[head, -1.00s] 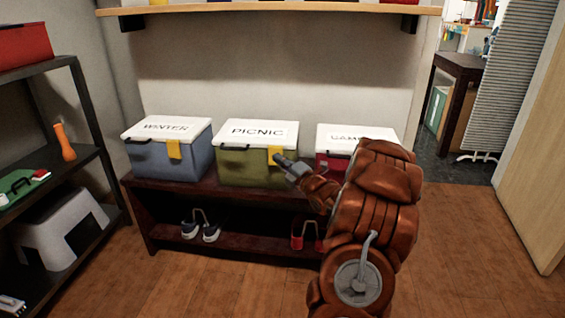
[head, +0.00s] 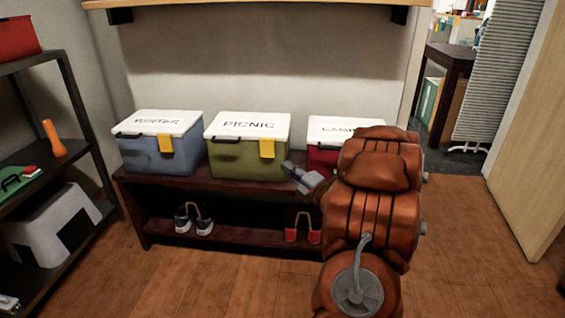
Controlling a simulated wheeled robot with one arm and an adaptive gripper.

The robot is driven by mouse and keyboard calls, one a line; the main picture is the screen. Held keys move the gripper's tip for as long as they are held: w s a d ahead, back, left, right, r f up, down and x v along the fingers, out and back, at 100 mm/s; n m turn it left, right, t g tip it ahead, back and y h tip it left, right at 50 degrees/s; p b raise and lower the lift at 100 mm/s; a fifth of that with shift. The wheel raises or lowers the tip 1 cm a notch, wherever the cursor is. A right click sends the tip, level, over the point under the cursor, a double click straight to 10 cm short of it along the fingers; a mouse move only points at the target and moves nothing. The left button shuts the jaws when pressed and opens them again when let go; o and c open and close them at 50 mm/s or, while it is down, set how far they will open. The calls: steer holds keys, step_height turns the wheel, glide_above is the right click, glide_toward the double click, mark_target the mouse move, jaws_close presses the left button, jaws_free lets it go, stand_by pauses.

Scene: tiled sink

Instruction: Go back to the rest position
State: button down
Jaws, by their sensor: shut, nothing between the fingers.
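My gripper (head: 291,172) is at the end of my brown, padded arm, in front of the bench top between the picnic and camping boxes. It is shut and holds nothing. It is apart from the yellow latch of the green picnic box (head: 230,160), to the right of and below it. My arm hides part of the red box (head: 322,160), whose lid label is only partly readable. The blue winter box (head: 140,155) stands at the left. All three boxes have white lids, which look closed.
The boxes stand on a dark bench (head: 190,184) with shoes on its lower shelf. A wall shelf (head: 260,3) runs overhead. A doorway opens at the right. The wooden floor in front is clear.

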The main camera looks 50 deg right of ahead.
steer(key=shift+s, duration=0.5)
stand_by(0.3)
steer(key=w+a+r+m+g+h+p, duration=0.1)
steer(key=w+a+r+m+g+p, duration=0.15)
steer(key=r+p, duration=0.3)
steer(key=w+a+r+m+g+h+p, duration=0.1)
steer(key=w+r+m+g+p, duration=0.15)
steer(key=r+g+p, duration=0.35)
steer(key=s+a+r+m+g+h+p, duration=0.1)
steer(key=s+a+r+m+g+p, duration=0.1)
steer(key=s+a+r+m+p, duration=0.45)
steer(key=s+a+r+m+g+y+p, duration=0.1)
steer(key=s+a+r+m+g+p, duration=0.1)
steer(key=s+a+r+p, duration=0.4)
steer(key=s+a+r+m+g+y+p, duration=0.2)
steer(key=s+a+r+g+p, duration=0.3)
steer(key=s+a+p, duration=0.3)
steer(key=s+a+r+m+g+y+p, duration=0.2)
steer(key=s+a+r+p, duration=0.5)
steer(key=s+a, duration=0.5)
steer(key=a+r+g, duration=0.1)
steer(key=a, duration=0.2)
steer(key=shift+m+p, duration=0.35)
steer(key=shift+r+g, duration=0.1)
steer(key=shift+g, duration=0.15)
